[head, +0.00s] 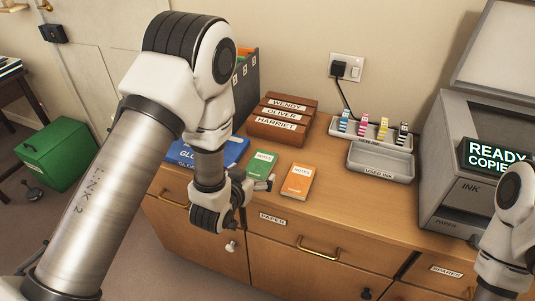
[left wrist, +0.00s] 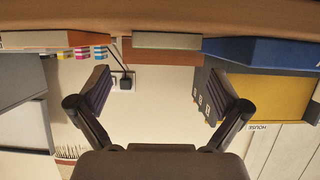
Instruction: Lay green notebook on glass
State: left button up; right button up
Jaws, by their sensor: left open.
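The green notebook (head: 262,165), labelled NOTES, lies flat on the desk between the blue box and an orange notebook. My left gripper (head: 250,206) is open and empty at the desk's front edge, just in front of the green notebook and apart from it. In the left wrist view, which is upside down, the notebook's edge (left wrist: 167,41) shows centred between and beyond the open fingers (left wrist: 160,95). The copier (head: 455,165) stands at the right with its lid (head: 505,45) raised; its glass (head: 497,112) shows only partly. My right arm is at the lower right, its gripper out of view.
The orange notebook (head: 298,181) lies close to the right of the green one, and the blue box (head: 232,150) close to its left. Behind are brown letter trays (head: 281,122) and ink trays (head: 380,162). Bare desk lies before the copier.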

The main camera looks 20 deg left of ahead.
aim_at(259, 165)
pick_arm(q)
jog(key=shift+w+f, duration=0.1)
jog(key=shift+w, duration=0.3)
jog(key=x, duration=0.5)
jog(key=shift+w+a+f, duration=0.1)
jog(key=shift+a+f, duration=0.15)
jog(key=shift+a, duration=0.05)
jog(key=shift+r, duration=0.15)
pick_arm(e)
jog(key=shift+s+r, duration=0.3)
jog(key=shift+s, duration=0.15)
